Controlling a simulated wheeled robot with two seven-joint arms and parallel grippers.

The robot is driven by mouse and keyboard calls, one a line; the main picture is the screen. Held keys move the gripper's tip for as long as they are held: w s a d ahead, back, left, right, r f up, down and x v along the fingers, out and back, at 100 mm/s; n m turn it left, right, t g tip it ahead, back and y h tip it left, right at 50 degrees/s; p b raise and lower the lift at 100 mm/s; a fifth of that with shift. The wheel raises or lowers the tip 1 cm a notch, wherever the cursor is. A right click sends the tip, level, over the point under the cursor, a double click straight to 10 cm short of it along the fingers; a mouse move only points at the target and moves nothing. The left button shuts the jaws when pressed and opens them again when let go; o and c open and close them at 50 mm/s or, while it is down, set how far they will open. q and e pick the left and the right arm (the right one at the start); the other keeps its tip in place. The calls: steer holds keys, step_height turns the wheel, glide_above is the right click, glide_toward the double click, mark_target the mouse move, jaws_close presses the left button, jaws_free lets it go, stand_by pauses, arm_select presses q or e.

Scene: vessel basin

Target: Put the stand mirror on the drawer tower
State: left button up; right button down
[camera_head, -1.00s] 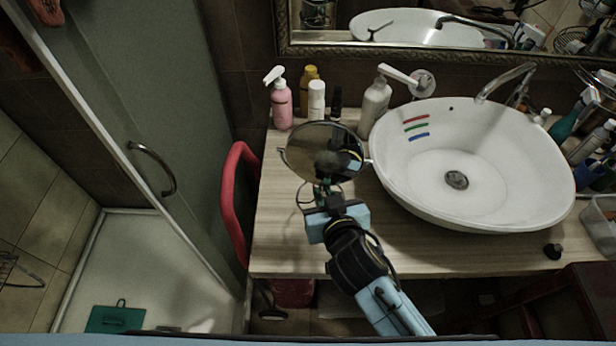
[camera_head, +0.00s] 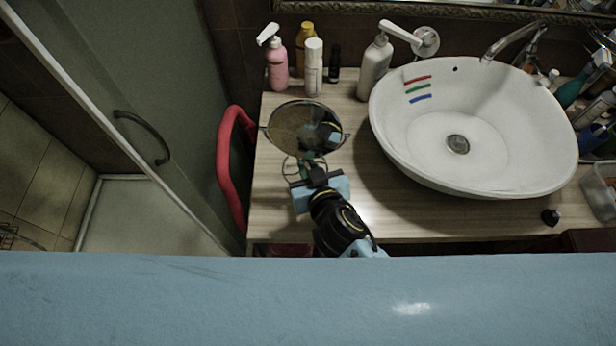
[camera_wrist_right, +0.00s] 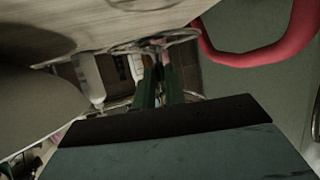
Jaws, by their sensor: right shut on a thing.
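The stand mirror (camera_head: 292,127) has a round glass and a thin wire stand. It is over the left part of the wooden counter in the head view. My right gripper (camera_head: 314,170) is shut on its stand, below the glass; the glass faces up toward the head camera. In the right wrist view, the gripper's dark fingers (camera_wrist_right: 163,82) point away, with thin wire close around their tips. I cannot tell whether the stand touches the counter. I cannot make out a drawer tower in these frames. My left gripper is not in view.
A white basin (camera_head: 500,165) stands right of the mirror. A pink bottle (camera_head: 277,68), a white bottle (camera_head: 313,70) and a pump bottle (camera_head: 375,70) stand behind it. A red curved rail (camera_head: 224,170) is at the counter's left edge. A broad blue surface hides the bottom.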

steer(key=shift+f+b, duration=0.6)
steer(key=shift+f, duration=1.6)
steer(key=shift+f, duration=0.1)
steer(key=shift+f+b, duration=0.2)
steer(key=shift+b, duration=0.1)
steer(key=c, duration=1.5)
jaws_free()
steer(key=shift+o, duration=0.2)
